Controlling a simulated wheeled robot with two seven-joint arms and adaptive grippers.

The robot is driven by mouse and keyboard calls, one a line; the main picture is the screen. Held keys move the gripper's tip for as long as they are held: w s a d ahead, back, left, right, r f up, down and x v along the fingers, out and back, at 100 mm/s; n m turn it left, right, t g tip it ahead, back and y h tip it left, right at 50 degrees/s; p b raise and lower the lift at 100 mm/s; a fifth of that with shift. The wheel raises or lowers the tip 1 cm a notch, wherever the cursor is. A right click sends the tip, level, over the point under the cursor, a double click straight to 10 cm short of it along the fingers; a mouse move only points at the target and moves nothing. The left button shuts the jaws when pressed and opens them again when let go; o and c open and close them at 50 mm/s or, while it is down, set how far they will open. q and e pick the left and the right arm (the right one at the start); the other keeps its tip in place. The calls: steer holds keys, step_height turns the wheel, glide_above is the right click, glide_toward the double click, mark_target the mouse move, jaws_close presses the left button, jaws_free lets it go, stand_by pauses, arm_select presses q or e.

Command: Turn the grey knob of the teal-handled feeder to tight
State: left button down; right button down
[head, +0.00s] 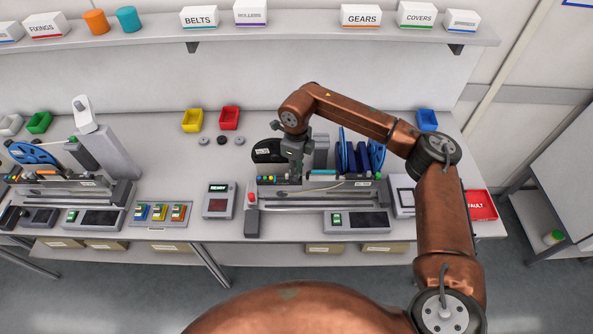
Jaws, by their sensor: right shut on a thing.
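The feeder with the teal handle (323,172) lies in the machine on the right half of the bench. My right gripper (296,177) points down at the machine, just left of the teal handle. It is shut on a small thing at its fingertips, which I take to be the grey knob. The fingers hide the knob, so I cannot tell how far it is turned. My left gripper is not in view.
A black reel (268,150) stands left of my right gripper, and blue reels (362,155) stand to its right. A READY display box (218,201) and a red-topped lever (251,212) are at the left front. A red FAULT tray (481,205) lies beyond my right arm.

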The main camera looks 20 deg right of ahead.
steer(key=shift+m, duration=1.1)
steer(key=c, duration=1.9)
jaws_free()
step_height(320, 180, up, 12)
